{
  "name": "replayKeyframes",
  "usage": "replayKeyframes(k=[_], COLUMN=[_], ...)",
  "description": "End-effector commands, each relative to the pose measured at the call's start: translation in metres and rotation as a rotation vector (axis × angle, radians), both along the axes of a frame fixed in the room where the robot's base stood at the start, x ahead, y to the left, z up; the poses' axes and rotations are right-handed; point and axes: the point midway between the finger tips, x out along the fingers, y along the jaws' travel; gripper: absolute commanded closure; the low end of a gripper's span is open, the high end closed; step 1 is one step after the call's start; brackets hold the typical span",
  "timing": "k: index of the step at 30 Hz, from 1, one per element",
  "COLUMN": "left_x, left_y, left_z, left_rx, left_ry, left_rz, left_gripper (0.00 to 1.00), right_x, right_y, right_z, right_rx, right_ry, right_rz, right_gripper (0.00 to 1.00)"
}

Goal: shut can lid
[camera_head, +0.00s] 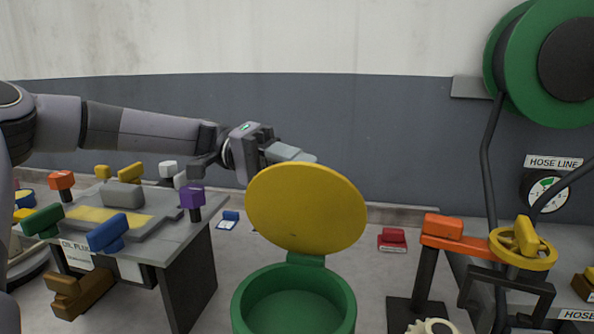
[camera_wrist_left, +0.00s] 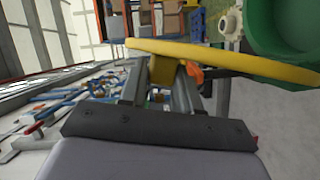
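The can (camera_head: 294,306) is green and round, and its top is open with the dark green inside showing. Its round yellow lid (camera_head: 306,208) stands raised on a green hinge at the can's far rim, its broad face toward the head camera. My left gripper (camera_head: 303,155) is behind the lid's upper edge, its tips hidden there. In the left wrist view the lid (camera_wrist_left: 225,57) shows edge-on, with a yellow knob (camera_wrist_left: 165,72) between my fingertips (camera_wrist_left: 163,80). The fingers are apart; whether they press on the knob is unclear. My right gripper is not in view.
A grey table (camera_head: 175,242) with coloured handles stands at the left, under my left arm. At the right are an orange-topped post (camera_head: 425,275), a yellow valve wheel (camera_head: 523,243) and a green hose reel (camera_head: 535,60). A small red block (camera_head: 393,238) lies behind the can.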

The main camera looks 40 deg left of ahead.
Motion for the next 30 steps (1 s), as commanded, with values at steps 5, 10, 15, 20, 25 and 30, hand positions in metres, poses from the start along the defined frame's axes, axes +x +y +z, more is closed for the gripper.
replayKeyframes(k=[5, 10, 15, 20, 25, 30], left_x=[-0.002, -0.010, -0.024, -0.040, -0.054, -0.065], left_y=[0.000, -0.004, -0.011, -0.019, -0.026, -0.032], left_z=[0.001, 0.004, 0.004, 0.000, -0.008, -0.016], left_rx=[0.005, 0.029, 0.075, 0.126, 0.181, 0.223], left_ry=[-0.012, -0.062, -0.160, -0.271, -0.381, -0.470], left_rz=[0.000, -0.001, -0.003, -0.003, -0.002, -0.002], left_gripper=[1.00, 1.00, 1.00, 1.00, 1.00, 1.00], right_x=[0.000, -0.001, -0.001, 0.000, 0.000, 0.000], right_y=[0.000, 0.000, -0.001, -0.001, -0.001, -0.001], right_z=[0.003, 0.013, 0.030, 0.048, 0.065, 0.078], right_rx=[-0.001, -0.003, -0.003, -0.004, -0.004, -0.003], right_ry=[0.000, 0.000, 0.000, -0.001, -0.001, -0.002], right_rz=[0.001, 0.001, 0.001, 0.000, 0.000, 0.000], right_gripper=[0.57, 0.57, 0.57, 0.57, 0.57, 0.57])
